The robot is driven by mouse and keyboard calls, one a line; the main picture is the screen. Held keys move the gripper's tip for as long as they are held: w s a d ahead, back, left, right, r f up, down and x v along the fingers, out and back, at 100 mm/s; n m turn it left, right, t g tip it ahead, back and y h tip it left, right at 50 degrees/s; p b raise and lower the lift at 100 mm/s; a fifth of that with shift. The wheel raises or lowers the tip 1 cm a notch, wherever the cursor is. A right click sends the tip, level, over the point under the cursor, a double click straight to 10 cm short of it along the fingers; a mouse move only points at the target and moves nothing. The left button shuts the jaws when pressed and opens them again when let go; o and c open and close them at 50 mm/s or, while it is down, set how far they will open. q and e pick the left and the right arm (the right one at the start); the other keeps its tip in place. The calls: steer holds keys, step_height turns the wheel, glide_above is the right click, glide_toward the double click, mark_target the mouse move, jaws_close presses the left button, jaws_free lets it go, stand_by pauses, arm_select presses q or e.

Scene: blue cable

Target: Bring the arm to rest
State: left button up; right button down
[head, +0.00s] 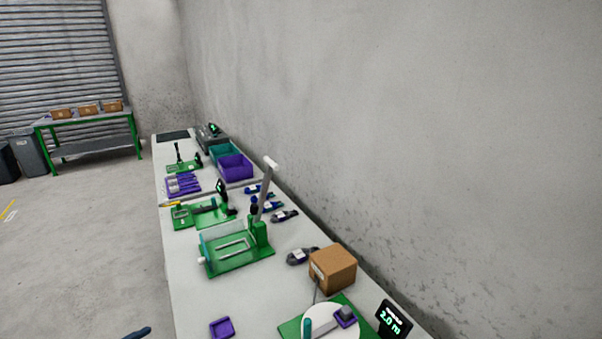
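Neither of my grippers can be made out in the head view. A small dark blue shape is cut off by the bottom edge at the left, and I cannot tell what it is. Several coiled cables with pale labels lie along the wall side of the long white table (190,290), such as a dark coil (285,215) and one (300,256) beside the cardboard box (332,268).
Green fixtures (235,250), a purple bin (235,166), a small purple tray (222,327) and a display reading 2.0 m (393,320) stand on the table. A wall runs along its right. Open floor (80,260) lies left. A green-framed bench (90,130) stands behind.

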arm_select(q)
steer(key=s+a+f+n+g+y, duration=0.1)
steer(key=s+a+f+n+y, duration=0.3)
steer(key=a, duration=0.3)
steer(key=s+a+f+n+g+y, duration=0.1)
steer(key=s+a+f+n+y, duration=0.2)
steer(key=s+a, duration=0.4)
steer(key=s+a+n+g+y, duration=0.35)
steer(key=s+a, duration=0.35)
steer(key=s, duration=0.3)
steer(key=s+a+n+g+y, duration=0.2)
steer(key=s+a+n+g, duration=0.3)
steer(key=s, duration=0.5)
steer(key=s+d+f+n+h, duration=0.1)
steer(key=s+d+f+h, duration=0.15)
steer(key=d+f, duration=0.6)
steer(key=s+d+f+h, duration=0.2)
steer(key=d+f+h, duration=0.1)
steer(key=d+f, duration=0.55)
steer(key=d+f+n+h, duration=0.1)
steer(key=d+f+h, duration=0.1)
steer(key=d, duration=1.1)
steer(key=s+d+f+n+h+b, duration=0.1)
steer(key=d+f+h, duration=0.1)
steer(key=d, duration=1.2)
steer(key=shift+s+f, duration=0.15)
steer(key=shift+f, duration=0.15)
